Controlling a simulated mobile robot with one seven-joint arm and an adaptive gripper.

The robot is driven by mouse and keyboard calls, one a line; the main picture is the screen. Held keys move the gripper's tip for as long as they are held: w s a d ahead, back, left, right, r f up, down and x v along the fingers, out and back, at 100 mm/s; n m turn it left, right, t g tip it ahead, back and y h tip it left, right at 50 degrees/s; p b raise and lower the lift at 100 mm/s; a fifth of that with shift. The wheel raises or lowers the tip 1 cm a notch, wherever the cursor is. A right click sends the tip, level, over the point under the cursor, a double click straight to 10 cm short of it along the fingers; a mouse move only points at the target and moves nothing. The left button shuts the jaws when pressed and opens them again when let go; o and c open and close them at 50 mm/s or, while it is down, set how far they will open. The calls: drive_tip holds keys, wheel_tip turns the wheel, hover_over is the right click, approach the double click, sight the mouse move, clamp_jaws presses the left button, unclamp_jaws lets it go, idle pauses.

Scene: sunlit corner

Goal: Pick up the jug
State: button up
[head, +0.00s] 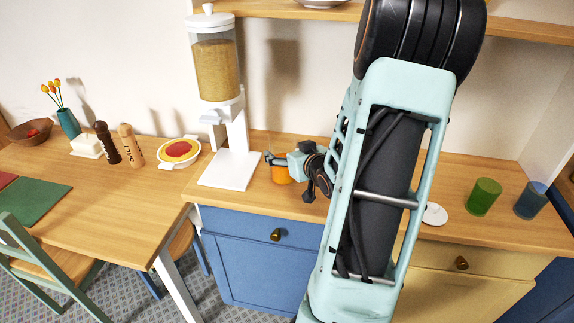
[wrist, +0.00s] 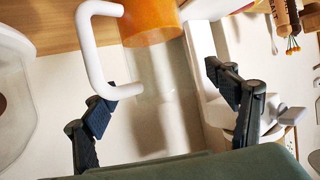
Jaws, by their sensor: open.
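The jug (head: 281,174) stands on the wooden counter beside the white dispenser, mostly hidden behind my gripper in the head view. In the wrist view the jug (wrist: 150,22) shows orange in its lower part, with a faint clear part beyond. Its white handle (wrist: 90,50) is on the picture's left. My gripper (head: 274,160) is at the jug's upper part in the head view. In the wrist view my gripper (wrist: 162,94) is open, with its fingers spread to either side of the clear part. I cannot tell whether a finger touches the jug.
The dispenser (head: 229,130) stands close to the left of the jug. A white lid-like disc (head: 434,214), a green cup (head: 483,196) and a blue cup (head: 530,200) are on the counter's right. A shelf (head: 285,11) runs above. The table (head: 125,205) adjoins at left.

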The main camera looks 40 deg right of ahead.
drive_tip(key=shift+x, duration=1.5)
drive_tip(key=shift+c, duration=0.2)
drive_tip(key=shift+a, duration=0.1)
drive_tip(key=c, duration=2)
drive_tip(key=shift+c, duration=0.7)
drive_tip(key=shift+r, duration=0.1)
